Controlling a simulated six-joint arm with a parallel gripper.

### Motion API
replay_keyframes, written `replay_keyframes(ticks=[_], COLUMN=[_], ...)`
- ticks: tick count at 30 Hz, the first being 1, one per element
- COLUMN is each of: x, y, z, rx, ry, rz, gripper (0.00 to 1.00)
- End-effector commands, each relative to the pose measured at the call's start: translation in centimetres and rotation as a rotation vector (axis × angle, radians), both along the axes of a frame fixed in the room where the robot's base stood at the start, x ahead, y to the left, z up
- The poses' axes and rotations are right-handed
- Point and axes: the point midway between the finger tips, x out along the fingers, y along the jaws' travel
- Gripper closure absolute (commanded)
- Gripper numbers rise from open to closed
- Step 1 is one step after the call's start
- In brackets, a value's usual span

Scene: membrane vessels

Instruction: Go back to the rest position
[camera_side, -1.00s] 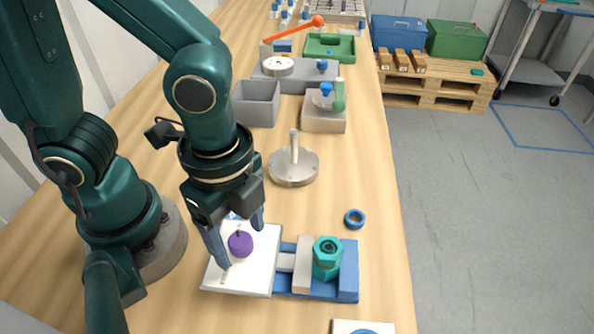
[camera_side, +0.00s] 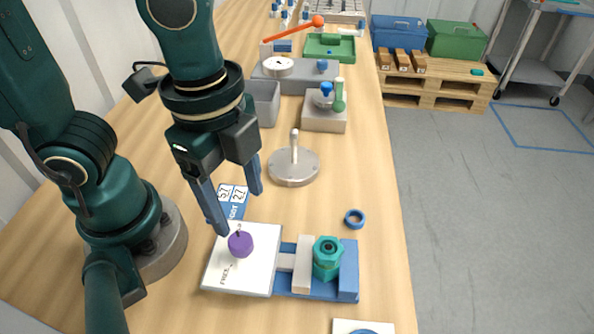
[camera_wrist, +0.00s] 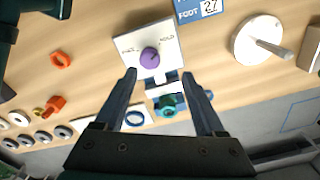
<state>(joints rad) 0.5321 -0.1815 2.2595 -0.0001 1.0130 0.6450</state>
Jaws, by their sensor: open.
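My gripper (camera_side: 238,208) is open and empty, held above the bench with its fingers pointing down. In the wrist view its two fingers (camera_wrist: 170,85) stand wide apart. Below and a little to the right is a white plate (camera_side: 255,278) with a purple knob (camera_side: 240,243) on it. The knob is clear of the fingers. The plate adjoins a blue vise-like fixture (camera_side: 348,270) that holds a teal hex-topped part (camera_side: 327,256) beside a light jaw block (camera_side: 302,265).
A blue ring (camera_side: 354,218) lies right of my gripper. A metal disc with a post (camera_side: 293,168) stands behind it. A blue label card (camera_side: 236,209) lies near the plate. Grey bins and fixtures stand farther back. The right bench strip is mostly clear.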

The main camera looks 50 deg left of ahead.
Motion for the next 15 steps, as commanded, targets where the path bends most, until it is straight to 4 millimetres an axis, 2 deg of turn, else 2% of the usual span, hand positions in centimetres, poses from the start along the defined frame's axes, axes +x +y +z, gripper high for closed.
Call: replay_keyframes(ticks=[3, 9, 12, 15], x=[1.6, 2.9, 2.9, 2.9], y=[2.3, 6.5, 7.9, 8.4], z=[1.7, 3.9, 4.3, 4.3], rx=[-0.057, -0.164, -0.217, -0.263], ry=[-0.108, -0.297, -0.365, -0.392], rz=[0.206, 0.700, 0.910, 1.058], gripper=[0.28, 0.28, 0.28, 0.28])
